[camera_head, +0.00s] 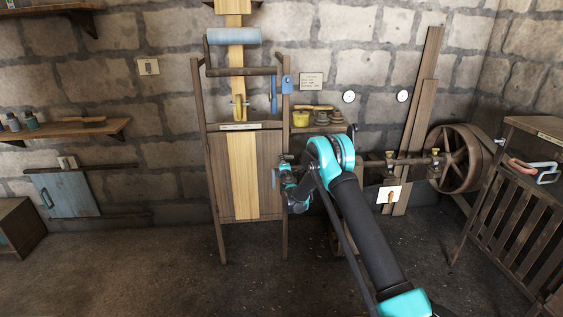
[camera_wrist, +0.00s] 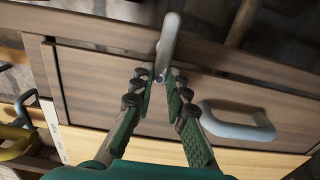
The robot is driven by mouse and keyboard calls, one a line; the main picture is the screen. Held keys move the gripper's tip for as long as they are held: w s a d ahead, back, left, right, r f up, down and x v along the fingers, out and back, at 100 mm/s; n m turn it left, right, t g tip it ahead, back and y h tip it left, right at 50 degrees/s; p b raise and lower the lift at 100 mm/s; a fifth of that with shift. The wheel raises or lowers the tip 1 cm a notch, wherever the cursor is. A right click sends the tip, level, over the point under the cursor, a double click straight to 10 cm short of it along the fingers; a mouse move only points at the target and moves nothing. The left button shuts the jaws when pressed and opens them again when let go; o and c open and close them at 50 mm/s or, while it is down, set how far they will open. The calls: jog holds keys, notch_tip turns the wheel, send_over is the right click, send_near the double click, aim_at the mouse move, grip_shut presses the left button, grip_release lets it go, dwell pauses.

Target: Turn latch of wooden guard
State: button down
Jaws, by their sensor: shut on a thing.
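The wooden guard (camera_head: 219,170) is a brown panel in the standing frame at the middle of the head view, and its planks fill the wrist view (camera_wrist: 85,75). The latch (camera_wrist: 168,40) is a grey rounded lever at the panel's edge, seen in the wrist view. My gripper (camera_wrist: 168,90) is shut on the latch near its lower end, with a finger on each side. The lever's free end sticks out past the fingertips over the frame rail. In the head view my gripper (camera_head: 283,166) is at the guard's right edge, and the latch cannot be made out there.
A grey U-shaped handle (camera_wrist: 240,124) is on the panel, right of my fingers. A light wooden belt (camera_head: 243,180) runs down the guard's front. A shelf with a yellow pot (camera_head: 300,119) and a shaft with a large wheel (camera_head: 455,158) are to the right.

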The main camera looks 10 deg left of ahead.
jog(key=c, duration=1.5)
grip_release()
jog(key=shift+s, duration=0.15)
jog(key=v, duration=1.1)
jog(key=shift+s, duration=0.35)
jog(key=shift+d, duration=0.2)
